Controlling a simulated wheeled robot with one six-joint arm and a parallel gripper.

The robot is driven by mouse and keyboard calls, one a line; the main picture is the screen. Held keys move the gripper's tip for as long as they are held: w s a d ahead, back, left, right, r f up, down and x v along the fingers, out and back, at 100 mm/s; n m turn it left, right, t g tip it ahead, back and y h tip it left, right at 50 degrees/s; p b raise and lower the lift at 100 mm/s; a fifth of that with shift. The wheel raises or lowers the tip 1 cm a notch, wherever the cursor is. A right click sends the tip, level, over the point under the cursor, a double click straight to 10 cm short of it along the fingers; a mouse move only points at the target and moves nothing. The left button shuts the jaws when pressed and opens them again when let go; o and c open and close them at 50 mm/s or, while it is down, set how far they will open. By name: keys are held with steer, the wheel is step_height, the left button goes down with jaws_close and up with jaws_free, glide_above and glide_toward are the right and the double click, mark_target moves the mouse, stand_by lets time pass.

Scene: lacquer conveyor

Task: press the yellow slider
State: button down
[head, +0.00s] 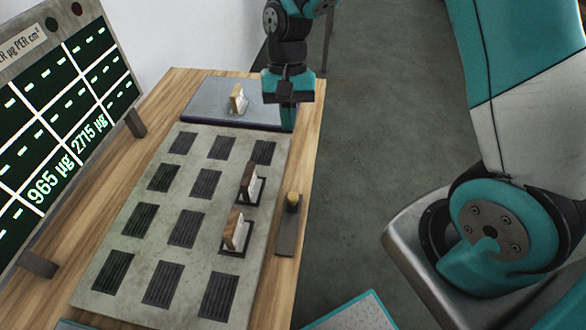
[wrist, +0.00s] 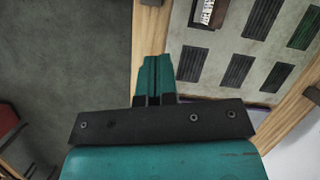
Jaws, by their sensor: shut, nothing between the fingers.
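The yellow slider (head: 293,199) is a small yellow knob at the upper end of a dark grey track (head: 287,232). The track lies along the right edge of the wooden table in the head view. My gripper (head: 288,122) is beyond the slider, near the right edge of a grey-blue tray, and apart from the knob. Its teal fingers are together with nothing between them; they also show closed in the wrist view (wrist: 155,62). The slider cannot be made out in the wrist view.
A grey plate (head: 153,183) with several dark slotted pads fills much of the table. Two upright blocks (head: 237,231) (head: 252,184) stand on it, left of the slider. Another block (head: 237,99) stands on the tray (head: 208,97). A display (head: 62,110) stands at the left, reading 965 µg and 2715 µg.

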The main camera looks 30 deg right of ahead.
mark_target(293, 201)
steer(key=shift+w+d+f+m, duration=0.25)
steer(key=shift+w+d+f, duration=0.1)
steer(key=shift+f, duration=0.3)
steer(key=shift+w+d+f+m, duration=0.25)
steer(key=shift+w+f, duration=0.05)
steer(key=shift+f, duration=0.3)
steer(key=p+x, duration=0.1)
steer(key=x, duration=0.8)
steer(key=shift+s+f+p, duration=0.15)
steer(key=shift+s+p, duration=0.15)
steer(key=shift+p, duration=0.05)
steer(key=s, duration=0.1)
steer(key=s+a+p, duration=0.1)
steer(key=s, duration=0.1)
steer(key=shift+a+f, duration=0.1)
steer(key=shift+a, duration=0.1)
steer(key=shift+s+a+f, duration=0.1)
steer(key=shift+s+a, duration=0.05)
steer(key=shift+s, duration=0.2)
steer(key=s+a, duration=0.1)
steer(key=s, duration=0.1)
steer(key=s+a, duration=0.4)
steer(key=s, duration=0.1)
steer(key=shift+p, duration=0.35)
